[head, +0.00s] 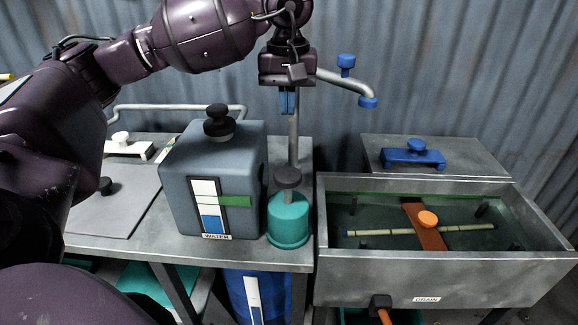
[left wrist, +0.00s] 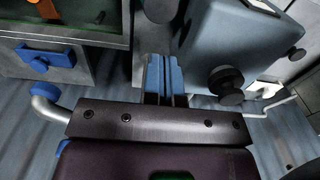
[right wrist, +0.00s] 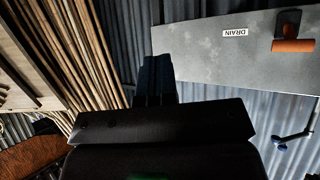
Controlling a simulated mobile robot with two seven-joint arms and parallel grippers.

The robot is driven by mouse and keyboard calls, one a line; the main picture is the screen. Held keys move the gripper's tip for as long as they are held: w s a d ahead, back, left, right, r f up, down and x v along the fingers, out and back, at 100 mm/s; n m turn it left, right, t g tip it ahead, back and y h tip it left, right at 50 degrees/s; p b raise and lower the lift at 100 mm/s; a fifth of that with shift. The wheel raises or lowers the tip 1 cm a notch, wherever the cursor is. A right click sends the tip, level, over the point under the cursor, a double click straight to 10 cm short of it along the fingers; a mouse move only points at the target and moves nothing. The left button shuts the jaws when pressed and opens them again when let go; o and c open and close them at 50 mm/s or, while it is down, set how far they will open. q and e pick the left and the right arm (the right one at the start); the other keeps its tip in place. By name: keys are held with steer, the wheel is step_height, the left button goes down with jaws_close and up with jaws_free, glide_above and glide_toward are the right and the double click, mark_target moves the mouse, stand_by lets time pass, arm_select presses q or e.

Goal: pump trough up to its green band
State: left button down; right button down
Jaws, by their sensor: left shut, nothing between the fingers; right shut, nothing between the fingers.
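The grey trough (head: 420,285) stands at the right, with a green band (head: 365,197) along its inside wall near the rim and dark liquid below. A pipe with a blue knob (head: 347,62) ends in a blue-tipped spout (head: 368,102) above the trough's back left. A teal cylinder with a black knob (head: 288,222) stands on the bench left of the trough. My left gripper (head: 289,108) is shut and empty, pointing down above the bench beside the upright pipe; its blue fingers show in the left wrist view (left wrist: 163,75). My right gripper (right wrist: 156,75) is shut and empty, near the trough's DRAIN-labelled side (right wrist: 205,55).
A grey WATER tank (head: 180,190) with a black cap and a level gauge stands left of the teal cylinder. A rattan pole (head: 465,228) and a brown bar with an orange knob (head: 428,220) are in the trough. An orange drain handle (right wrist: 292,46) sticks out from its front.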

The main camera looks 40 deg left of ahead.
arm_select(q)
glide_toward(288, 174)
step_height(288, 174, down, 6)
steer(key=shift+f, duration=0.8)
arm_select(e)
steer(key=shift+w+r, duration=0.4)
steer(key=shift+r, duration=0.05)
steer(key=shift+w+a, duration=0.1)
steer(key=shift+w, duration=0.15)
